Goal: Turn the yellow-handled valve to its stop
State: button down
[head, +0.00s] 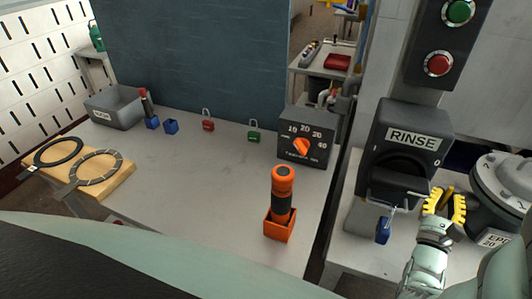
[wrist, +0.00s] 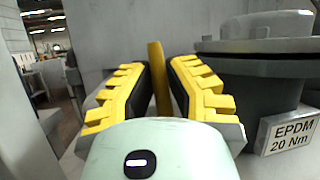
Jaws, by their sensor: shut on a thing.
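The yellow valve handle (head: 447,194) is a narrow bar at the right of the head view. My gripper (head: 445,204) is shut on it, with a yellow ribbed finger on either side. In the wrist view the handle (wrist: 158,72) stands roughly upright between the two fingers (wrist: 158,90). The grey valve body (head: 503,188) with a round flanged top is just right of my gripper. It also shows in the wrist view (wrist: 265,75), with an "EPDM 20 Nm" label. Where the handle joins the valve is hidden.
A black RINSE rotary switch (head: 410,145) with a blue padlock (head: 383,230) is close left of my gripper. Red and green buttons (head: 439,64) are above. On the left bench, an orange-handled tool (head: 283,180) stands in an orange holder near a dial box (head: 305,125).

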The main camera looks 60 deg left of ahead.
jog(key=shift+w+d+m+h, duration=0.2)
jog(key=shift+d+m+h, duration=0.15)
jog(key=shift+m, duration=0.25)
jog(key=shift+f, duration=0.1)
jog(key=c, duration=0.9)
grip_release()
jog(key=shift+s, duration=0.1)
jog(key=v, duration=1.1)
jog(key=shift+s+d+f, duration=0.1)
jog(key=shift+s+f, duration=0.1)
jog(key=shift+s, duration=0.05)
jog(key=shift+r, duration=0.1)
